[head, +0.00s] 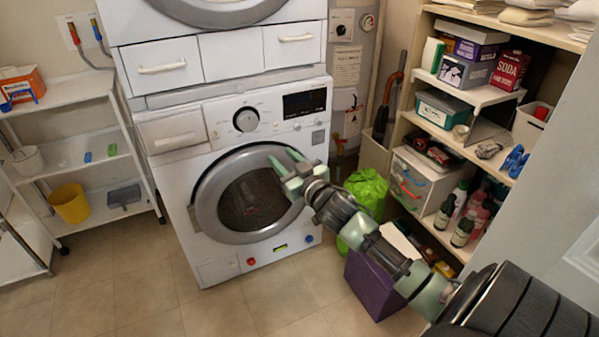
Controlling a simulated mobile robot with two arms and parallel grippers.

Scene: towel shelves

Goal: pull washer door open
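The washer (180,222) is white and stands below a second stacked machine. Its round door (209,202) has a wide grey ring around dark glass and looks shut against the front. My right gripper (281,156) reaches in from the lower right to the upper right part of the door ring. Its two pale green fingers are spread apart with nothing seen between them. They overlap the ring in the picture, and I cannot tell whether they touch it. The gripper and wrist hide part of the ring's right side. My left gripper is not in view.
A purple box (368,286) and a bright green bag (367,189) stand on the floor right of the washer. A filled shelf (455,147) is at the right. A white rack (75,150) with a yellow bin (70,204) is at the left. The tiled floor in front is clear.

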